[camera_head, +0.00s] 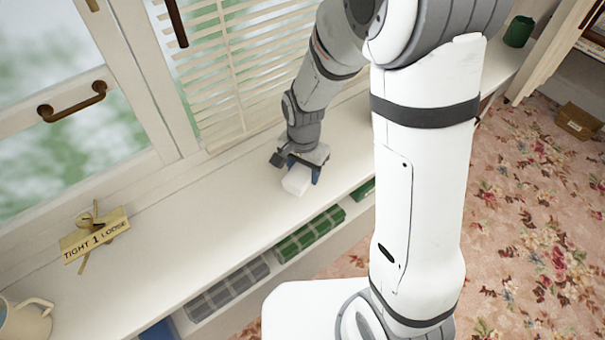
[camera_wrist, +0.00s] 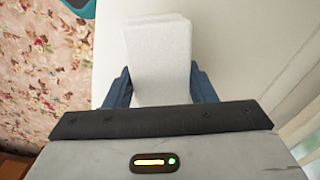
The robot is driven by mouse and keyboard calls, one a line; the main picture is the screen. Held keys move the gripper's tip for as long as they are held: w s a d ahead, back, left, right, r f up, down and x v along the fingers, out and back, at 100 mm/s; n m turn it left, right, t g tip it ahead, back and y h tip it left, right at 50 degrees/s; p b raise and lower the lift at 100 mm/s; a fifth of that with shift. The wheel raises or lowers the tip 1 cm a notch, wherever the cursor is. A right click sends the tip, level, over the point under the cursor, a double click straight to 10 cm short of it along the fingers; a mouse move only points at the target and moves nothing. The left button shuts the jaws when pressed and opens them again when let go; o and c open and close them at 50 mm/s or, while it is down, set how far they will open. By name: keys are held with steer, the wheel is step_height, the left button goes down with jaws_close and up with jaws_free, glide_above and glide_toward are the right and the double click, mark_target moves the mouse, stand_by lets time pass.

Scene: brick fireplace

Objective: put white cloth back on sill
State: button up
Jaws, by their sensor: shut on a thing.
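The white cloth (camera_head: 297,180) is a small folded block, held between the blue fingers of my gripper (camera_head: 304,171). In the wrist view the cloth (camera_wrist: 157,55) stretches out beyond the fingers of my gripper (camera_wrist: 160,88), which press on its two sides. The white sill (camera_head: 190,225) runs under the window, and the cloth is over it or on it. I cannot tell whether the cloth touches the sill surface. The sill also shows behind the cloth in the wrist view (camera_wrist: 220,35).
Folded checked cloths, green (camera_head: 310,232) and grey (camera_head: 228,287), lie on a shelf below. A green cup (camera_head: 518,31) stands at the far end. The sill between sign and gripper is clear.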

steer(key=shift+f, duration=1.1)
steer(key=shift+f, duration=0.15)
steer(key=o, duration=0.9)
steer(key=shift+o, duration=0.2)
